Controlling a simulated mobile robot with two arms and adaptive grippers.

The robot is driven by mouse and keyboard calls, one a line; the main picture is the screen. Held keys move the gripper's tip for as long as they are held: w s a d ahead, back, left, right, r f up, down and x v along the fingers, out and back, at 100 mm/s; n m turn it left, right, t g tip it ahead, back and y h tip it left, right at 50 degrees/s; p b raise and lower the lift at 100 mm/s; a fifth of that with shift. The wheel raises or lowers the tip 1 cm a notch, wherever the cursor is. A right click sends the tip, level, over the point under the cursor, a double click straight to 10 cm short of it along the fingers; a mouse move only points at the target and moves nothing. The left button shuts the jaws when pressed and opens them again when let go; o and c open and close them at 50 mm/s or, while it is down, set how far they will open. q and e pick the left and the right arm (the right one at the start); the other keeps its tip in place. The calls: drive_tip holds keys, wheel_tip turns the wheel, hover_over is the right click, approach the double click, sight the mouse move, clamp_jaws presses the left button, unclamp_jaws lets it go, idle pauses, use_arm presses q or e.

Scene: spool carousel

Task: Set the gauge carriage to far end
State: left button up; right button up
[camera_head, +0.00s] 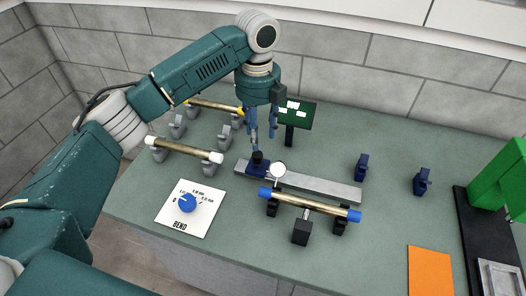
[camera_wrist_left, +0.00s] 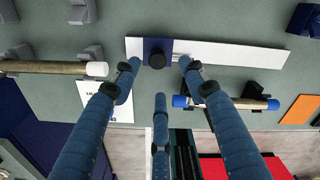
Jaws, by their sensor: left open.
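The gauge carriage is a dark blue block (camera_head: 258,168) with a black knob (camera_head: 258,157) on top. It sits near the left end of a long grey rail (camera_head: 325,188). A round white dial (camera_head: 278,170) is at its right side. My left gripper (camera_head: 262,140) is above the carriage, pointing down. In the left wrist view its blue fingers (camera_wrist_left: 160,72) are spread, with the carriage (camera_wrist_left: 156,44) and knob (camera_wrist_left: 157,61) seen between the fingertips. The fingers appear empty; whether one touches the knob I cannot tell. My right gripper is not in view.
A blue-ended rod (camera_head: 310,206) rests on black supports in front of the rail. A white-ended rod (camera_head: 185,150) lies on grey supports at left. A white panel with a blue dial (camera_head: 187,203), a dark screen (camera_head: 297,113) and an orange sheet (camera_head: 431,270) stand around.

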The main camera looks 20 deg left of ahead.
sight(257, 153)
use_arm(q)
drive_tip(key=shift+w+a, duration=0.25)
drive_tip(key=shift+w, duration=0.15)
drive_tip(key=shift+s, duration=0.2)
drive_tip(key=f+p, duration=0.1)
drive_tip(key=f, duration=0.1)
drive_tip(key=s+f+p, duration=0.1)
drive_tip(key=f, duration=0.2)
drive_tip(key=shift+f, duration=0.3)
drive_tip(key=f, duration=0.2)
drive_tip(key=shift+w+f+p, duration=0.2)
drive_tip(key=shift+f+p, duration=0.15)
drive_tip(key=shift+p, duration=0.05)
drive_tip(key=shift+s+f, duration=0.1)
drive_tip(key=shift+f, duration=0.65)
drive_tip(key=shift+c, duration=0.8)
clamp_jaws()
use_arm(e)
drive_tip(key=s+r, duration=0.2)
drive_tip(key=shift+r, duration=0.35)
